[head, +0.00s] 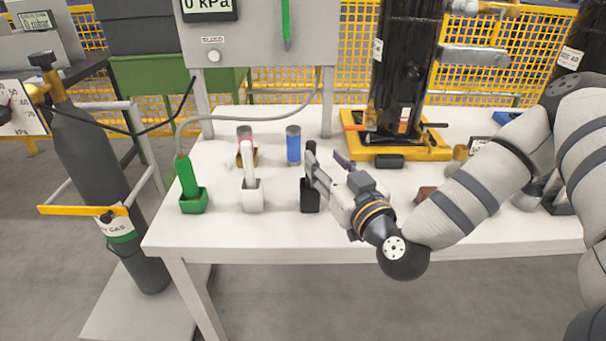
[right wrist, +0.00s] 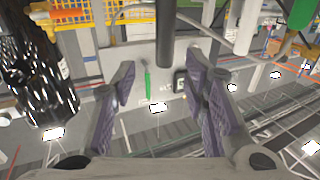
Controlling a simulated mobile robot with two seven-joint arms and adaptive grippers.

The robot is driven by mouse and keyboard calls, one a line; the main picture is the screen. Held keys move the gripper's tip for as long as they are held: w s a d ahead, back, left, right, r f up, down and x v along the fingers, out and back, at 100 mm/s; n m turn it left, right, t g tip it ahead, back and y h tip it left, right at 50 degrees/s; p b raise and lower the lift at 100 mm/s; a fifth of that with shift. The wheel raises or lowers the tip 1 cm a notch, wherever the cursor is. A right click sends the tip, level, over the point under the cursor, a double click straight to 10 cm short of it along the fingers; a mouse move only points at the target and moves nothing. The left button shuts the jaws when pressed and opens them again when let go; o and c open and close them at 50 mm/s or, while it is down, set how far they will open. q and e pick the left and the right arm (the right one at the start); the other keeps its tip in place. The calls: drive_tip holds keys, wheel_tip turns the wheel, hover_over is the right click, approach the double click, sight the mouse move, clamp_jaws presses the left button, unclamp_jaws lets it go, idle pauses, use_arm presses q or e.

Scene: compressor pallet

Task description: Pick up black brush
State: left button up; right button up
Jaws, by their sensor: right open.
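The black brush (head: 310,150) stands upright in a black holder (head: 310,198) on the white table in the head view. My right gripper (head: 327,164) reaches in from the right at its handle and covers part of it. In the right wrist view the dark handle (right wrist: 165,50) appears between the spread purple-padded fingers of my right gripper (right wrist: 164,85). The gripper is open, and I see no finger closed on the handle. My left gripper is not in view.
A white brush (head: 250,165) in a white holder and a green brush (head: 187,175) in a green holder stand to the left. Red and blue cylinders (head: 293,144) are behind. A black column on a yellow base (head: 395,150) stands back right. The table's front left is clear.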

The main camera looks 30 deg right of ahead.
drive_tip(key=w, duration=0.6)
drive_tip(key=shift+w+d+f+b, duration=0.25)
drive_tip(key=shift+f+b, duration=0.1)
drive_tip(key=shift+b, duration=0.1)
clamp_jaws()
